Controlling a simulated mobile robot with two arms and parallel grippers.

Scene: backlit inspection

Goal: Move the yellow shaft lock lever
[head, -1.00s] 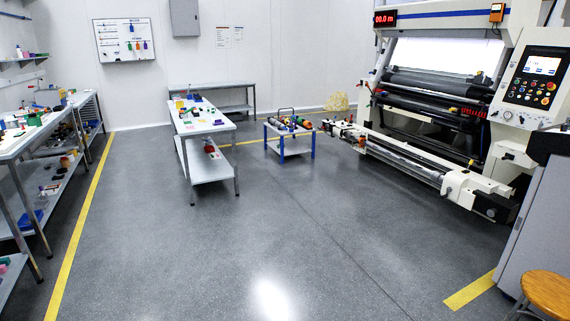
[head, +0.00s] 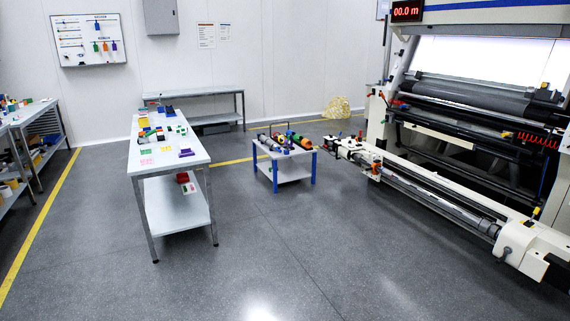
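The inspection machine (head: 460,105) stands at the right with a long low shaft (head: 440,195) along its front. A small yellow piece (head: 536,213) sticks up at the near right end of this shaft, on the white end housing (head: 530,245). It looks like the yellow lock lever, but it is too small to tell its exact position. The far left end bracket (head: 350,152) has small red and orange parts. Neither of my grippers is in view.
A blue-legged cart (head: 285,165) with several coloured rolls stands left of the machine. A white table (head: 170,150) with small items is further left. A bench (head: 215,95) stands at the back wall. The grey floor in front is clear.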

